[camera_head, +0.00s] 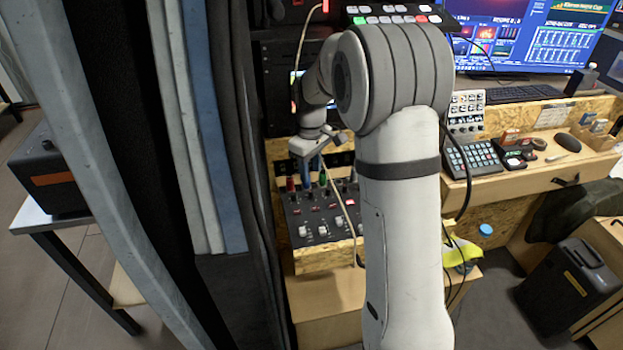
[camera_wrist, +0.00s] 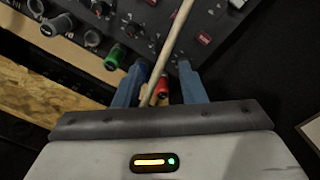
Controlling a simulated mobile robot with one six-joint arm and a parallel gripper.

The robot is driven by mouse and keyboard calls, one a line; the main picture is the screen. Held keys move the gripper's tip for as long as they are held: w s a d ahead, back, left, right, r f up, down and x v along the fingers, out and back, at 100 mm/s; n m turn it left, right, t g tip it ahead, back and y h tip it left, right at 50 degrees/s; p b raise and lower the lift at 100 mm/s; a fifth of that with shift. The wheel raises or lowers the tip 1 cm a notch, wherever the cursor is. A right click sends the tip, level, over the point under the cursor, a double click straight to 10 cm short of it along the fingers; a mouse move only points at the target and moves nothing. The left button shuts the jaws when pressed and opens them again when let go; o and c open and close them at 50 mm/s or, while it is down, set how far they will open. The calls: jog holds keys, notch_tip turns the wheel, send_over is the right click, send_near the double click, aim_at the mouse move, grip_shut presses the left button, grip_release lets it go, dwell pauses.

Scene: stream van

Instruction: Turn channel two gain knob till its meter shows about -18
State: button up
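The mixer panel (camera_head: 325,212) is dark, with small knobs, red-lit displays and pale faders. Its labels and readings are too small to tell, so I cannot say which knob is the channel two gain. In the wrist view, small black knobs (camera_wrist: 134,28) and a red display (camera_wrist: 204,38) show on the panel. My gripper (camera_wrist: 160,68) is at the panel's back edge, its two blue fingers apart. A red plug-like piece (camera_wrist: 162,88) lies between the fingers in the picture, with gaps on both sides. My gripper also shows in the head view (camera_head: 311,172).
A tan cable (camera_wrist: 168,50) crosses in front of the fingers and runs over the panel. Green (camera_wrist: 115,57) and grey plug-like pieces stand along the panel's edge. A wooden desk (camera_head: 550,158) stands at the right.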

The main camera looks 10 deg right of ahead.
aim_at(311, 191)
notch_tip(311, 191, down, 7)
jog(key=shift+f, duration=0.15)
dwell(0.4)
grip_shut()
